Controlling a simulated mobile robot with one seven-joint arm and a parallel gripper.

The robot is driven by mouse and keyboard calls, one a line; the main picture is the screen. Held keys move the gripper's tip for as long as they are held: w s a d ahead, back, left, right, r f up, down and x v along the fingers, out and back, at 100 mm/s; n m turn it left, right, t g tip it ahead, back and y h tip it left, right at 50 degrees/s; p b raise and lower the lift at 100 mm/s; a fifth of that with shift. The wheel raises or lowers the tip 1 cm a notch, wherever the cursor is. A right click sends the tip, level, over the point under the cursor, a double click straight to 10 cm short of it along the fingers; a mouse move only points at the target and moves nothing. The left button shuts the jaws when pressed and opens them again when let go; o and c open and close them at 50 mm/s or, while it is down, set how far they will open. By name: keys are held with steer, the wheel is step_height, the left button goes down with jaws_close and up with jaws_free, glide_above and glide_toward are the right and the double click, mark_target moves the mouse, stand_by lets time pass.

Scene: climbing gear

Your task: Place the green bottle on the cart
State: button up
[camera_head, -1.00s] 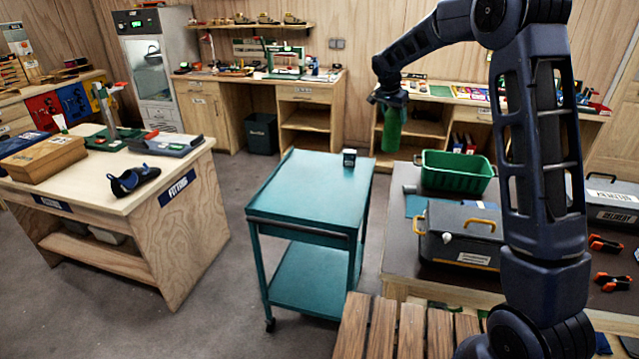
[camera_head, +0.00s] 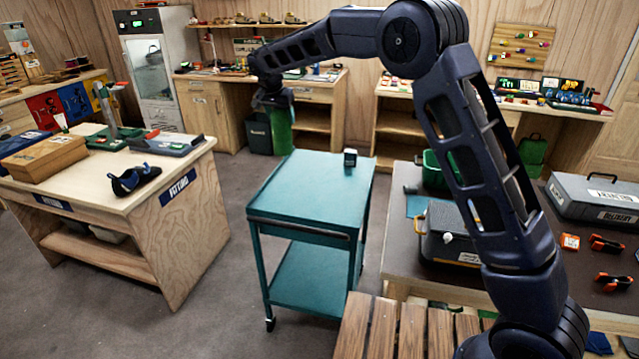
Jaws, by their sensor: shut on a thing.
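The green bottle (camera_head: 281,131) hangs upright from my gripper (camera_head: 274,102), which is shut on its top. In the picture the bottle shows just above the back left corner of the teal cart (camera_head: 310,190). I cannot tell exactly how high it is or whether it is over the cart top. The cart has a flat top and a lower shelf. A small dark box (camera_head: 350,157) stands at the back right of the cart top. The rest of the top is bare. The fingertips are small and dark in this view.
A wooden fitting table (camera_head: 110,195) with a shoe (camera_head: 134,179) stands left of the cart. A dark-topped table (camera_head: 400,235) on the right holds a green crate (camera_head: 432,170), a grey toolbox (camera_head: 445,225) and a delivery case (camera_head: 598,198). A slatted wooden bench (camera_head: 385,330) is in front.

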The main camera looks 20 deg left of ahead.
steer(key=shift+s+a+r, duration=0.1)
steer(key=shift+s+a, duration=0.9)
steer(key=shift+a, duration=0.1)
steer(key=shift+s+a+f, duration=0.1)
steer(key=shift+a+f, duration=0.05)
steer(key=shift+f, duration=0.15)
step_height(320, 180, down, 19)
steer(key=shift+f, duration=0.3)
steer(key=o, duration=1.5)
steer(key=v, duration=1.2)
